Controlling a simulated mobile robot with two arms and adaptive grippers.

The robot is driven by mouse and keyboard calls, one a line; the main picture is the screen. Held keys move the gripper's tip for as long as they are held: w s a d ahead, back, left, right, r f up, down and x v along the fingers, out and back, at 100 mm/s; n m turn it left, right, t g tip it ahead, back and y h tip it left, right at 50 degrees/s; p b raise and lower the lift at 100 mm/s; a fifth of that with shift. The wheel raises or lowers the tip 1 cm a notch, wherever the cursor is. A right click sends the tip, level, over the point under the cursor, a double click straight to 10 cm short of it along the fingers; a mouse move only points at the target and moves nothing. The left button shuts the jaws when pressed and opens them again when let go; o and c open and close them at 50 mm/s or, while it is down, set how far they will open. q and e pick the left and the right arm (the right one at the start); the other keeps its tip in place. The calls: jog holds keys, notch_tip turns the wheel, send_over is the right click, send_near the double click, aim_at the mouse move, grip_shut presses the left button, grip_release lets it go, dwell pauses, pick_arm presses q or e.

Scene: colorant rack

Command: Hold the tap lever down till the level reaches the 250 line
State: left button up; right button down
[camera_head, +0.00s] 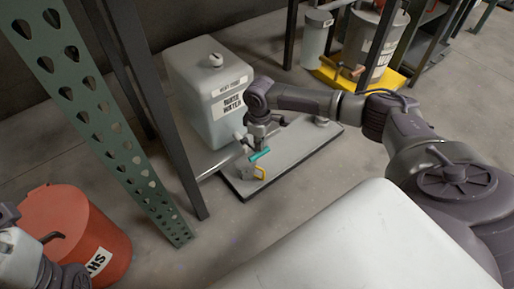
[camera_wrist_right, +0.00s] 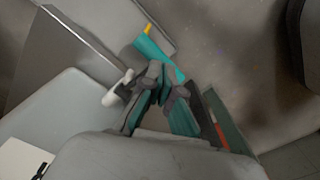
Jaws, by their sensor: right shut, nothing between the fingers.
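A pale square tank (camera_head: 205,95) labelled rinse water stands beside the rack post. Its white tap (camera_wrist_right: 115,92) sits low on the front, partly hidden by my arm in the head view.
A green perforated rack post (camera_head: 100,115) and a red bin (camera_head: 85,228) are at left. A drum (camera_head: 368,45) stands on a yellow base at the back. My left arm shows only partly, lower left.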

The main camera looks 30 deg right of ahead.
aim_at(259, 155)
jog(key=shift+f, duration=0.15)
jog(key=shift+f+b, duration=1.1)
jog(key=shift+f, duration=1.75)
dwell(5.0)
